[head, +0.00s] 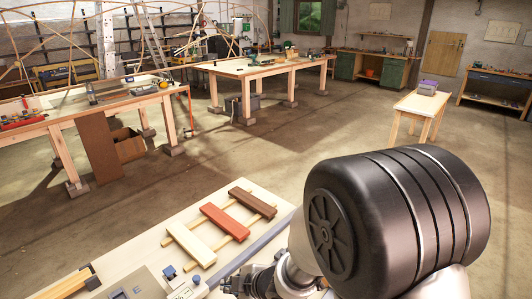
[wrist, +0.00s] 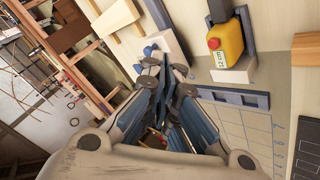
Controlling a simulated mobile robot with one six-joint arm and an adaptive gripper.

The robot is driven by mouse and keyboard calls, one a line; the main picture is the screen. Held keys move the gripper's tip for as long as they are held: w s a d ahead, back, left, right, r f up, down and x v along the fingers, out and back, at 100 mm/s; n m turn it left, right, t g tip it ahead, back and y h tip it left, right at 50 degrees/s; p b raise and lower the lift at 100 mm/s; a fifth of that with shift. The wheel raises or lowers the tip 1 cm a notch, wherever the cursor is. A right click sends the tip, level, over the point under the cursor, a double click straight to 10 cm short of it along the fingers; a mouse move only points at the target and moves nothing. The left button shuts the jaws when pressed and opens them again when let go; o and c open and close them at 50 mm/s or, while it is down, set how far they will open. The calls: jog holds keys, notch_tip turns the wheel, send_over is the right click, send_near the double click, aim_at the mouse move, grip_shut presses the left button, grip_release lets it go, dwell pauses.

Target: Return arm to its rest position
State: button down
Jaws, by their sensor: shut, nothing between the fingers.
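My gripper (wrist: 165,72) is in the middle of the wrist view, with its fingers shut and nothing between them. In the head view only a part of my gripper (head: 240,284) shows, low beside the near bench; my own dark arm joint fills the lower right and hides much behind it. On the bench lie a pale lath (head: 191,244), a red-brown lath (head: 225,221) and a dark brown lath (head: 252,202) across two thin strips. The pale lath (wrist: 116,17) also shows at the top of the wrist view.
A yellow bottle (wrist: 230,42) with a red cap stands near my gripper. A white block with blue knobs (wrist: 147,50) is close to the fingertips. A blue-grey rail (wrist: 232,98) lies nearby. Other workbenches (head: 262,70) stand farther off, with open floor between (head: 220,160).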

jog(key=s+d+r+m+t+h, duration=0.15)
jog(key=d+r+m+h, duration=0.25)
jog(key=d+r+m, duration=0.45)
jog(key=s+d+r+m+t+h, duration=0.1)
jog(key=s+d+r+m+h, duration=0.15)
jog(key=d+r, duration=0.65)
jog(key=s+d+m+g, duration=0.1)
jog(key=s+d+m, duration=0.2)
jog(key=s, duration=0.5)
jog(key=s+d+m+g, duration=0.2)
jog(key=s+m, duration=0.3)
jog(key=s, duration=0.4)
jog(key=shift+s+d+r+m+b, duration=0.25)
jog(key=shift+d+b, duration=0.2)
jog(key=shift+d, duration=0.45)
